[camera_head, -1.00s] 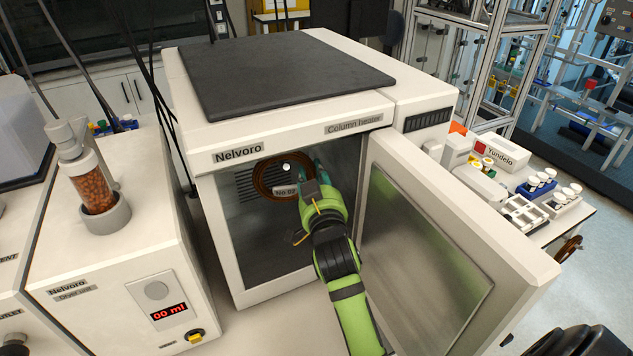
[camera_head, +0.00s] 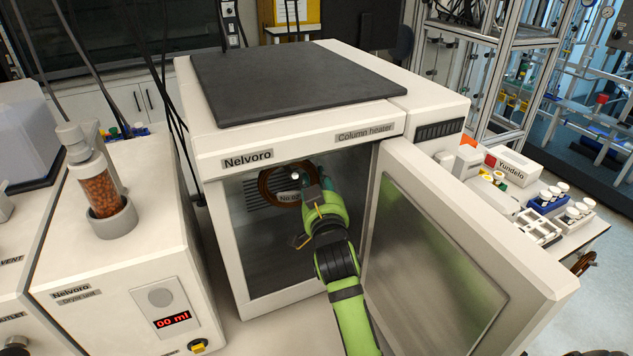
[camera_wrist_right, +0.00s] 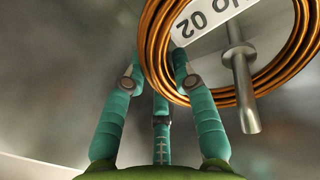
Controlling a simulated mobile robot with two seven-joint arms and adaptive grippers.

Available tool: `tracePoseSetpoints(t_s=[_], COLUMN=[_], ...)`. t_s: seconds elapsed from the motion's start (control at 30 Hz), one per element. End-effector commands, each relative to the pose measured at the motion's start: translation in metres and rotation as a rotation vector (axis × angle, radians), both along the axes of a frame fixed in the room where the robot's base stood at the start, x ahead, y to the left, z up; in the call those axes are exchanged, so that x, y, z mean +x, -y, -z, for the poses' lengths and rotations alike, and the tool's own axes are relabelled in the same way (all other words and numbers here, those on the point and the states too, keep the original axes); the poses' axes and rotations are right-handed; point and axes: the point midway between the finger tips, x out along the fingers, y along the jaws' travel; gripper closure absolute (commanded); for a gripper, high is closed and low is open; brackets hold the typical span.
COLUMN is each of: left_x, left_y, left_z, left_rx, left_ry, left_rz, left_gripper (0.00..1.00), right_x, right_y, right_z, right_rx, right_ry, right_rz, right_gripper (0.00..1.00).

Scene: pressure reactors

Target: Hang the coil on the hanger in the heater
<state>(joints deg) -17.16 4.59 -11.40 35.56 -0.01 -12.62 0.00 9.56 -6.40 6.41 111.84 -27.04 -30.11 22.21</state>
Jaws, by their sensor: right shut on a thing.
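The copper-brown coil (camera_head: 264,187), with a white "No 02" tag, is inside the open column heater (camera_head: 233,222), near its back wall. The hanger, a metal peg, shows as a bright tip (camera_head: 295,176) within the coil's ring. In the right wrist view the peg (camera_wrist_right: 243,90) starts inside the ring and its end crosses in front of the coil's band (camera_wrist_right: 290,70), so the coil appears to be around it. My right gripper (camera_head: 318,187) is shut on the coil's right side; its teal fingers (camera_wrist_right: 158,75) partly hide behind the band. My left gripper is not in view.
The heater door (camera_head: 440,250) stands open at the right, close to my right arm. A dryer unit (camera_head: 120,240) with a bead-filled column stands to the left. A side table with vials and a white box (camera_head: 510,166) is beyond the door. The heater's lower interior looks clear.

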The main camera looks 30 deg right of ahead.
Motion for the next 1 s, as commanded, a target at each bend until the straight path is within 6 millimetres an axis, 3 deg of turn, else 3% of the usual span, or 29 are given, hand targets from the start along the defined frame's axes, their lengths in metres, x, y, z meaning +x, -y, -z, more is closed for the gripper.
tracePoseSetpoints(t_s=[0.23,0.27,0.3,0.33,0.7,1.0], left_x=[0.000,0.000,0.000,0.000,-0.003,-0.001], left_y=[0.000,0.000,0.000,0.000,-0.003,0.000], left_z=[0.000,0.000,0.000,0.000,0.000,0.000], left_rx=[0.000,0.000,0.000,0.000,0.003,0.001], left_ry=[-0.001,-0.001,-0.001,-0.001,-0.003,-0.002], left_rz=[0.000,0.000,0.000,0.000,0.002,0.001], left_gripper=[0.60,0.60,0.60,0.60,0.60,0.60], right_x=[0.000,0.000,0.000,0.000,-0.004,-0.048], right_y=[0.000,0.000,0.000,0.000,-0.001,-0.016], right_z=[-0.001,-0.001,-0.001,-0.001,0.001,0.002], right_rx=[0.000,0.000,0.000,0.000,0.001,0.003], right_ry=[0.002,0.002,0.002,0.002,-0.002,-0.001], right_rz=[-0.001,-0.001,-0.001,-0.001,0.000,0.000], right_gripper=[1.00,0.65,0.49,0.45,0.45,0.45])
